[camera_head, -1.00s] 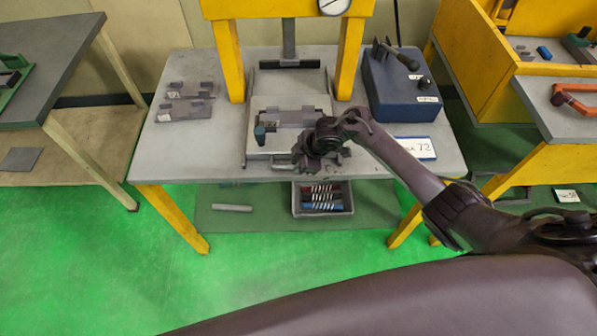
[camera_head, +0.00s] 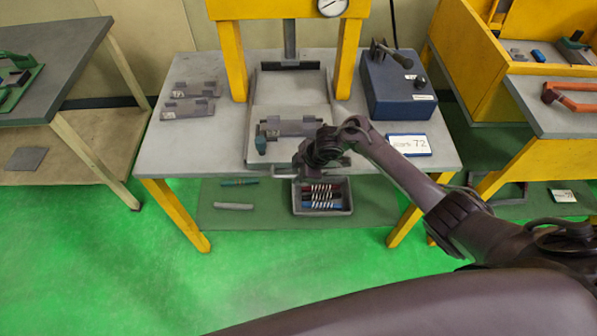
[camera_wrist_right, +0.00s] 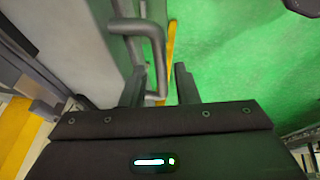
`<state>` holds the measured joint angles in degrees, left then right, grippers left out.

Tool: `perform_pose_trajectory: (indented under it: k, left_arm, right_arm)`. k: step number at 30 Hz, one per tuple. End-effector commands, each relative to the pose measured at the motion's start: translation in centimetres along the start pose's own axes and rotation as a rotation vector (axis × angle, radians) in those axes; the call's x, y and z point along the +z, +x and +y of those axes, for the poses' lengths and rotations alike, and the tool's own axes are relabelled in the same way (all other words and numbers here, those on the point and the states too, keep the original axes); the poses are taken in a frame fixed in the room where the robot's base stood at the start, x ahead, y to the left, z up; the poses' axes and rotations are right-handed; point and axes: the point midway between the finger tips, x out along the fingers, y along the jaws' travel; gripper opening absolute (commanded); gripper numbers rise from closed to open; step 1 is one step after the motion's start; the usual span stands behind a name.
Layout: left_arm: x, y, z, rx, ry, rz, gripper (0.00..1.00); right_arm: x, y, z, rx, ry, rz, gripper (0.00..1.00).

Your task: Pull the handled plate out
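The handled plate (camera_head: 290,106) is a flat grey slab between the yellow press legs. It bears a dark grey fixture with a green-ended lever (camera_head: 262,143). Its front reaches the table's front edge. Its grey U-shaped handle (camera_wrist_right: 159,65) shows in the right wrist view, beyond the two fingers. My right gripper (camera_wrist_right: 161,88) is at the handle, with the bar between its fingers. The fingers stand apart, with a gap visible beside the bar. In the head view my right gripper (camera_head: 297,168) is at the plate's front, partly hidden by its wrist. My left gripper is not in view.
A blue control box (camera_head: 397,84) with a lever stands right on the table (camera_head: 220,140). A numbered sign (camera_head: 410,145) lies before it. Two grey fixtures (camera_head: 188,108) lie at left. A bin of coils (camera_head: 322,197) sits on the shelf below.

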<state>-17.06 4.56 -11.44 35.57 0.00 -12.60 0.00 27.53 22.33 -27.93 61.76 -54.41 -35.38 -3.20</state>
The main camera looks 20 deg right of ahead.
Motion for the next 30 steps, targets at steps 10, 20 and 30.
perform_pose_trajectory:
  k: [10, 20, 30]
  left_arm:
    - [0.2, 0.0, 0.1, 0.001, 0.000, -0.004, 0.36]
    - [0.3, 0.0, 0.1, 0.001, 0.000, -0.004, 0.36]
    - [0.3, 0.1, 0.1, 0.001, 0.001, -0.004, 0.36]
  right_arm:
    - [0.0, -0.1, 0.0, 0.000, 0.000, -0.001, 0.34]
    - [0.1, -4.8, 0.1, 0.003, -0.003, -0.001, 0.34]
    - [0.1, -7.8, 0.0, 0.000, 0.000, -0.001, 0.34]
